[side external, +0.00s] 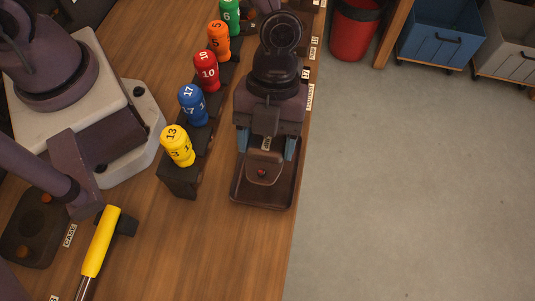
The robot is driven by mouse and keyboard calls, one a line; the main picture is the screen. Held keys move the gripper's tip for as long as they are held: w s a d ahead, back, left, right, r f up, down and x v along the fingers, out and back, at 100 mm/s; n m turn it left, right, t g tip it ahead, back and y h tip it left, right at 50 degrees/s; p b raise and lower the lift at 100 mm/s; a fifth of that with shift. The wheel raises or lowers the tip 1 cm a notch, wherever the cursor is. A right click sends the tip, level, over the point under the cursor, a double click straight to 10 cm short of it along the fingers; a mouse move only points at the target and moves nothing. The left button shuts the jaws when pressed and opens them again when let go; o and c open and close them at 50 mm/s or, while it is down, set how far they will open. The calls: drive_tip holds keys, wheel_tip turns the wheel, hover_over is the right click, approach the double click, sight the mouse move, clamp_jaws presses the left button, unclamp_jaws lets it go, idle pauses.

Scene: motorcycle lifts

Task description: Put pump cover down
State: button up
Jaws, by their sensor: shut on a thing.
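The pump cover (262,171) looks like a brown, rounded piece with a red dot on its front. It is over or in a shallow dark brown tray (263,199) near the right edge of the wooden bench. My gripper (265,147) points down above the tray, with blue pads on both sides. It is shut on the pump cover, whose upper part is partly hidden by the gripper body. I cannot tell whether the cover touches the tray floor.
A dark rack left of my gripper holds numbered pieces: yellow (177,146), blue (192,105), red (206,72), orange (218,42) and green (230,17). A yellow-handled hammer (101,240) lies at lower left. Bench (215,245) is clear below. A red bin (354,30) stands beyond.

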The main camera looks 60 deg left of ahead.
sight(268, 162)
wheel_tip(268, 162, down, 8)
drive_tip(key=shift+r, duration=0.15)
idle(0.4)
drive_tip(key=o, duration=0.8)
drive_tip(key=shift+o, duration=0.2)
